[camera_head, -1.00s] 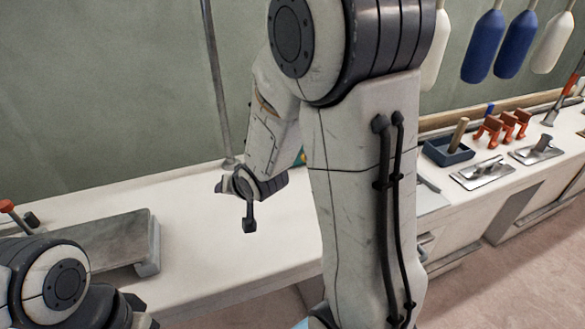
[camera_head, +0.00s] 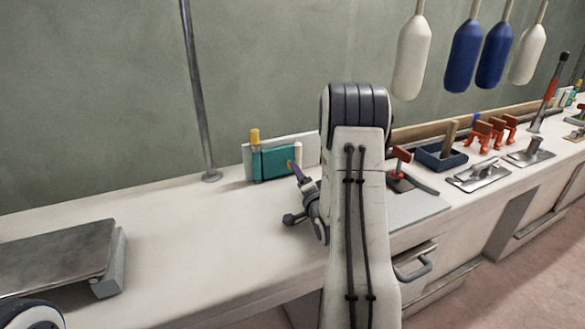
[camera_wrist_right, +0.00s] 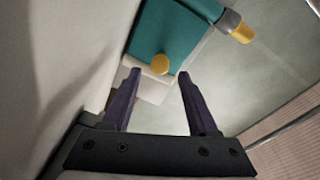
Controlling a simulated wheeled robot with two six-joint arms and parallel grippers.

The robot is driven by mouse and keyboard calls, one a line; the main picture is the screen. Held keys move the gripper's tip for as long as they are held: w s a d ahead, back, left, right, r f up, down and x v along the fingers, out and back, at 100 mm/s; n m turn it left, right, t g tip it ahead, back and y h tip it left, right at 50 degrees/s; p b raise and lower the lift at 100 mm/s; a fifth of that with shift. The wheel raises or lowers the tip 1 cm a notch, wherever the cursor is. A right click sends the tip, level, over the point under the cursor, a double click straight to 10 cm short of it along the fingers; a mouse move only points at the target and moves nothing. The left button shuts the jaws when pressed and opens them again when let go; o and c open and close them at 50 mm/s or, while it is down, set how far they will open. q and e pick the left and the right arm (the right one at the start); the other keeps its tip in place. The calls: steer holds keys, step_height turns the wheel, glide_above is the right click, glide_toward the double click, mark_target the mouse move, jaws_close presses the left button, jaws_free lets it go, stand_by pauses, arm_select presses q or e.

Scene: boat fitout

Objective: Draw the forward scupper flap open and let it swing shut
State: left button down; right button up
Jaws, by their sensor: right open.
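A teal scupper flap (camera_head: 272,163) stands shut-looking against a pale backing plate (camera_head: 310,147) at the back of the bench, with a yellow-capped post at its left edge. My right gripper (camera_head: 295,168) reaches it from the right, partly hidden by its own arm. In the right wrist view, the open purple fingers (camera_wrist_right: 160,78) point at the flap (camera_wrist_right: 168,28). Its round yellow knob (camera_wrist_right: 160,64) lies just ahead of the fingertips, between them, apparently ungripped. My left gripper is out of view; only part of that arm shows at lower left.
A grey metal plate (camera_head: 60,255) lies on the bench at left, and a metal pole (camera_head: 196,90) rises behind. To the right are a blue tray (camera_head: 443,157), orange clamps (camera_head: 490,133) and trowels. Fenders (camera_head: 466,52) hang above. The bench front centre is clear.

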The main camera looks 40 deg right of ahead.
mark_target(285, 164)
steer(key=x, duration=0.5)
steer(key=shift+w, duration=0.2)
steer(key=c, duration=0.9)
jaws_close()
steer(key=shift+s, duration=0.1)
